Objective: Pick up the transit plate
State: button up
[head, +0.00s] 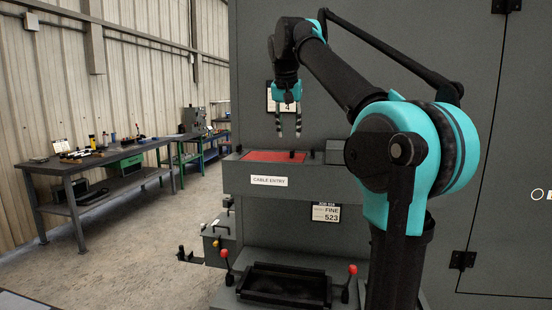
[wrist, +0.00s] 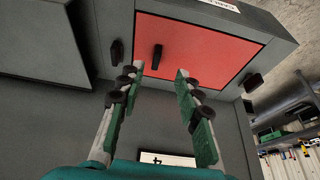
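The transit plate looks to be the flat red plate (head: 268,156) on top of the grey ledge marked CABLE ENTRY. In the wrist view the red plate (wrist: 205,48) fills the upper middle, with a small black upright grip (wrist: 157,56) on it. My gripper (head: 289,131) hangs fingers down above the plate in the head view. Its two fingers (wrist: 158,73) are apart in the wrist view, with nothing between them. The black grip shows just beyond the gap between the fingertips. Black knobs (wrist: 117,52) and (wrist: 252,82) stand at two sides of the plate.
The grey ledge (head: 235,177) juts from a tall grey cabinet (head: 252,60). A grey box (head: 334,151) stands at the ledge's right end. Below are a black tray (head: 285,284) and red-knobbed levers (head: 226,255). A workbench (head: 75,175) stands at left; the floor between is clear.

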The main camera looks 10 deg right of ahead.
aim_at(292, 151)
jog(key=shift+x, duration=3.85)
jog(key=shift+s+d, duration=0.1)
jog(key=shift+d, duration=0.1)
jog(key=shift+c, duration=0.4)
grip_shut()
